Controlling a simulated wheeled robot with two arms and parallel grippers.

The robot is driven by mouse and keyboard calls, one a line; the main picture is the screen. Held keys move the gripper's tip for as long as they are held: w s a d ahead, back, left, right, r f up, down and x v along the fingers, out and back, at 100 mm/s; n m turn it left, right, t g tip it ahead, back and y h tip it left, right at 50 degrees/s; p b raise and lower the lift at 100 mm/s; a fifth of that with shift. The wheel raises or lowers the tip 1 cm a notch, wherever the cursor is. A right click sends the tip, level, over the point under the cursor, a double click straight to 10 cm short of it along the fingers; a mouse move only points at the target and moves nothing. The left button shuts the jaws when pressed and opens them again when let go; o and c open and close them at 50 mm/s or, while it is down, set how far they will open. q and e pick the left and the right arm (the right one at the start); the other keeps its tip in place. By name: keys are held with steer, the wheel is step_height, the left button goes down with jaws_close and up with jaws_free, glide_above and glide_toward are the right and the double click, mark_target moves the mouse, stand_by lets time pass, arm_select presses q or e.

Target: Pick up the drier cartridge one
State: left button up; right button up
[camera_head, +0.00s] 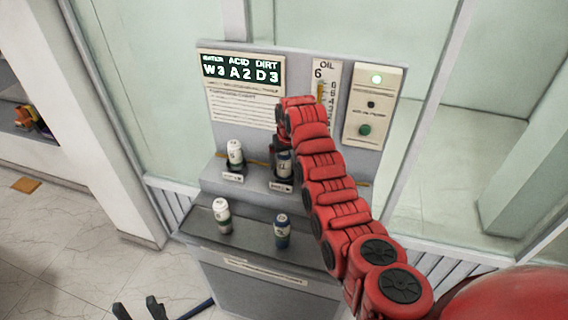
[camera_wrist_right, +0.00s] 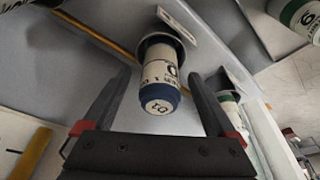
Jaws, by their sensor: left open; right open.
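A white cartridge with a dark blue end (camera_wrist_right: 160,100) sits between the spread fingers of my right gripper (camera_wrist_right: 160,76) in the right wrist view. Its printing is too small to read surely, so I cannot tell whether it is drier cartridge one. In the head view the cartridge (camera_head: 284,164) stands upright at the right of the upper shelf, partly behind my right arm. My right gripper is open around it, with no clear contact visible. My left gripper (camera_head: 140,310) is open and empty at the bottom edge, far from the cartridges.
Another cartridge (camera_head: 235,153) stands on the upper shelf to the left. Two more, one pale (camera_head: 222,216) and one blue (camera_head: 282,231), stand on the lower ledge. The back panel (camera_head: 243,105) holds a display, an oil gauge (camera_head: 323,85) and a button box (camera_head: 374,105).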

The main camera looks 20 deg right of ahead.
steer(key=shift+p+x, duration=0.45)
steer(key=shift+x, duration=1.1)
steer(key=shift+s, duration=0.1)
jaws_close()
